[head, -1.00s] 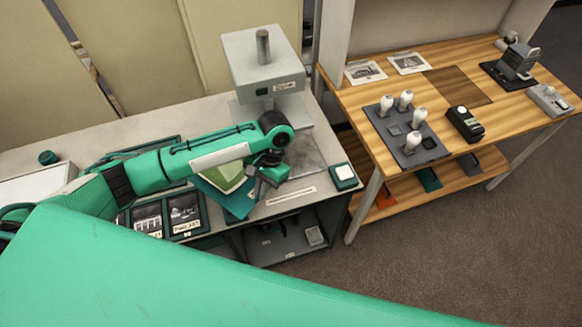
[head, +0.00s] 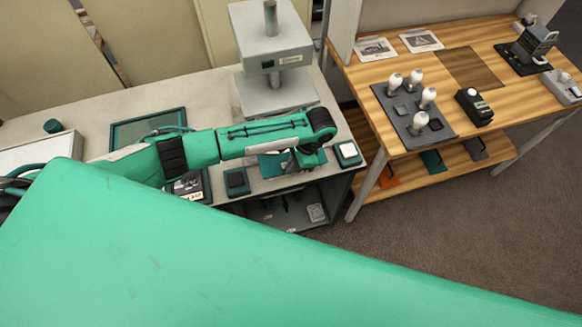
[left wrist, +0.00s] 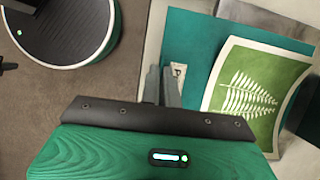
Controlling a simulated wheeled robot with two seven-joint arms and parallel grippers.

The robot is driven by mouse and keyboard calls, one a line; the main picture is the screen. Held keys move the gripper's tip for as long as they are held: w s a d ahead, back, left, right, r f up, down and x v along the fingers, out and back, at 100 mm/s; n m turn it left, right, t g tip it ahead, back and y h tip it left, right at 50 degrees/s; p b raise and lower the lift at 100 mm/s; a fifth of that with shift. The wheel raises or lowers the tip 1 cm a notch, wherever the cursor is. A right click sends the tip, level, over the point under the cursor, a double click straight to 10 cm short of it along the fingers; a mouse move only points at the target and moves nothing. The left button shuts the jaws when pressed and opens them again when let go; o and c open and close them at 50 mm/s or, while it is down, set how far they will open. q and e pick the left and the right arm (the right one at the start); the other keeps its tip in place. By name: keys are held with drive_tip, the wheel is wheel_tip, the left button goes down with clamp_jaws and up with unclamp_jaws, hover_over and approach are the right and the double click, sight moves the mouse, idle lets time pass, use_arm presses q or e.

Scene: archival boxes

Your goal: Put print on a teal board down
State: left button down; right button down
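The print on a teal board (left wrist: 193,50) shows in the left wrist view: a green sheet with a pale fern and a cream border, its corners curling, on a teal backing. In the head view, part of the teal board (head: 275,167) shows beside my left gripper (head: 303,163), over the front of the grey worktop. My left gripper's fingers (left wrist: 163,85) are close together at the board's edge and appear shut on it. My forearm hides much of the board in the head view. I cannot tell whether the board touches the worktop. My right gripper is not in view.
A grey press (head: 272,50) stands behind the gripper. A small teal box with a white top (head: 347,153) sits just right of it, at the worktop corner. A dark teal block (head: 236,182) is to the left. A wooden table (head: 465,70) with stamps stands at right.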

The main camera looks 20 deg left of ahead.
use_arm(q)
drive_tip(key=shift+f, duration=1.45)
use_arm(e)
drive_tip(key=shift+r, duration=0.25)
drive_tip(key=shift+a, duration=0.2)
use_arm(q)
drive_tip(key=shift+f, duration=0.15)
drive_tip(key=c, duration=1.6)
unclamp_jaws()
drive_tip(key=shift+c, duration=0.2)
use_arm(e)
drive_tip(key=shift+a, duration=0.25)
